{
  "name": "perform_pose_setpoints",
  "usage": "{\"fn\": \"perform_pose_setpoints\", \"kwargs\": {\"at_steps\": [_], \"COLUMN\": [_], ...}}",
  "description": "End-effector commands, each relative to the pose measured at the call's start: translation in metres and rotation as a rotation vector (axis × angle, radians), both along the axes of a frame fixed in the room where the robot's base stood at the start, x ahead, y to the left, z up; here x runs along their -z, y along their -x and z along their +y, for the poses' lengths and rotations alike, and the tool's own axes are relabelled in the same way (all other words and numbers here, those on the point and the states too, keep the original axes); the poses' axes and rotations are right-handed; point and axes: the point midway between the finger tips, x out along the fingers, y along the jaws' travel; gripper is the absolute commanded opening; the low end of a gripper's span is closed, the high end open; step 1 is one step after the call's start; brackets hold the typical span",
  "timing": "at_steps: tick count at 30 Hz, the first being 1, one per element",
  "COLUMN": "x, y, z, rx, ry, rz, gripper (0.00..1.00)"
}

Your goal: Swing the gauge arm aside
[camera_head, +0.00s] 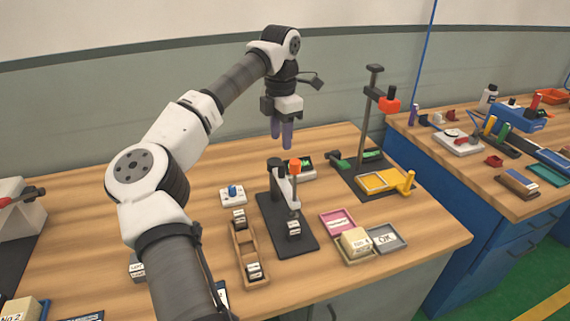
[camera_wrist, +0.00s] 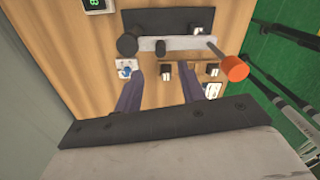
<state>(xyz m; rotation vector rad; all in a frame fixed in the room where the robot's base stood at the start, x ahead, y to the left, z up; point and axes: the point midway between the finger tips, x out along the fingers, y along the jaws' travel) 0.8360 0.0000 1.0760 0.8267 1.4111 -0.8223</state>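The gauge stands mid-table on a dark base plate (camera_head: 272,218). Its pale gauge arm (camera_head: 284,184) reaches from a black post toward an orange knob (camera_head: 295,165), above a small labelled block (camera_head: 294,229) on the plate. In the wrist view the grey gauge arm (camera_wrist: 185,43) lies across the dark plate (camera_wrist: 175,20), with the orange knob (camera_wrist: 235,68) at right. My gripper (camera_head: 282,138) hangs above and behind the gauge, fingers down, touching nothing. In the wrist view my gripper (camera_wrist: 161,96) has its two purple fingers apart with nothing held.
A wooden tray (camera_head: 237,252) with small blocks and a white box with a blue knob (camera_head: 232,195) stand left of the gauge. Pink (camera_head: 335,215) and grey (camera_head: 390,246) trays lie right. A tall stand (camera_head: 372,120) and yellow tray (camera_head: 370,186) are behind right.

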Motion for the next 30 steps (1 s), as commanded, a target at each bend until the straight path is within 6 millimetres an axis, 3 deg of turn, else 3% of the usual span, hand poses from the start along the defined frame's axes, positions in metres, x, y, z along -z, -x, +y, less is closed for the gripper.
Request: {"fn": "perform_pose_setpoints", "kwargs": {"at_steps": [9,15,26,30], "x": [0.065,0.089,0.096,0.096], "y": [0.001,0.001,0.001,0.001], "z": [-0.001,-0.001,-0.001,-0.001], "rx": [0.001,0.001,0.001,0.001], "ry": [0.004,0.004,0.004,0.004], "rz": [0.003,0.001,-0.001,-0.001], "gripper": [0.4,0.4,0.4,0.25]}}
